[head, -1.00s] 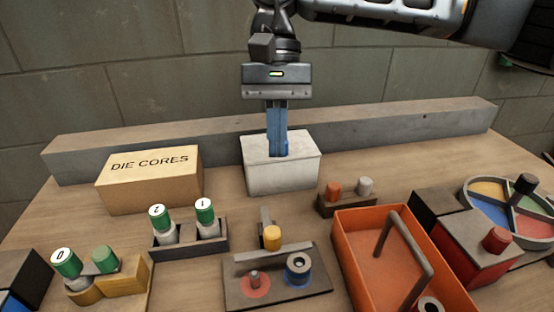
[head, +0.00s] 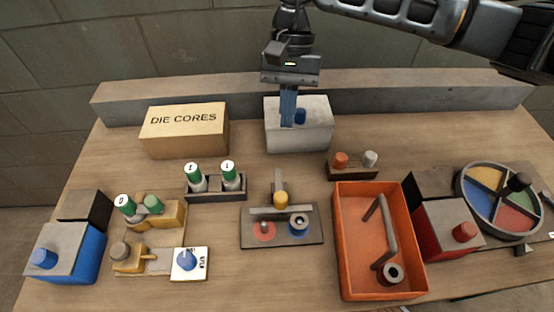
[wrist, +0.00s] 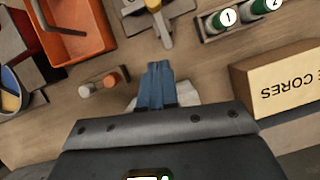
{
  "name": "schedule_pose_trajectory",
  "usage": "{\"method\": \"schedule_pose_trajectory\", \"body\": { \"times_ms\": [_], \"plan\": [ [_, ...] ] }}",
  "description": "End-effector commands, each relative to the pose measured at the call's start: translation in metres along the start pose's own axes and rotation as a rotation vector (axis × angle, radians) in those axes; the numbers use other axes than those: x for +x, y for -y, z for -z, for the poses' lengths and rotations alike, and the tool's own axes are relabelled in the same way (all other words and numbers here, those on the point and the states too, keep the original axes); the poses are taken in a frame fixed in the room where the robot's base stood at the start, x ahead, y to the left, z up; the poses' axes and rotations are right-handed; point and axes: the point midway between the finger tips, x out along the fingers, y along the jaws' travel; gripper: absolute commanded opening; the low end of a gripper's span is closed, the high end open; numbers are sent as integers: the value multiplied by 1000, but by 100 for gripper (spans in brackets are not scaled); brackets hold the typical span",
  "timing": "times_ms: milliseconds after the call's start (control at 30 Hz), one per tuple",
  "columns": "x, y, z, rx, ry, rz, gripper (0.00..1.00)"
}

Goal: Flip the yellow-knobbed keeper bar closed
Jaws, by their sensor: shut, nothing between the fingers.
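A grey bar (head: 262,211) lies across the plate's back edge, and a narrow grey arm (head: 278,178) points back behind the knob. On the plate are a small grey peg on a red disc (head: 263,231) and a ring on a blue disc (head: 298,224). The knob also shows in the wrist view (wrist: 153,4), at the top edge. My gripper (head: 287,122) is shut and empty, pointing down in front of the white block (head: 313,135), well behind the fixture.
An orange tray (head: 345,255) with a grey handle stands right of the fixture. A rack (head: 216,194) of green-capped cylinders stands to its left. A small holder (head: 352,170) with orange and grey pegs and the DIE CORES box (head: 184,137) are behind. Bare table lies between block and fixture.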

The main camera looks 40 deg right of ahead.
Motion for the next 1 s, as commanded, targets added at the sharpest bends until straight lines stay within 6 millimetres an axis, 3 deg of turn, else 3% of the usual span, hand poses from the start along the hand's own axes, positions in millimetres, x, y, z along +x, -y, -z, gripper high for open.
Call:
{"method": "schedule_pose_trajectory", "body": {
  "times_ms": [500,700,1000],
  "plan": [
    [94,0,-2,0,5,0,0],
    [102,0,-27,-4,4,1,0],
    [108,0,-38,-2,2,0,0]
  ]
}}
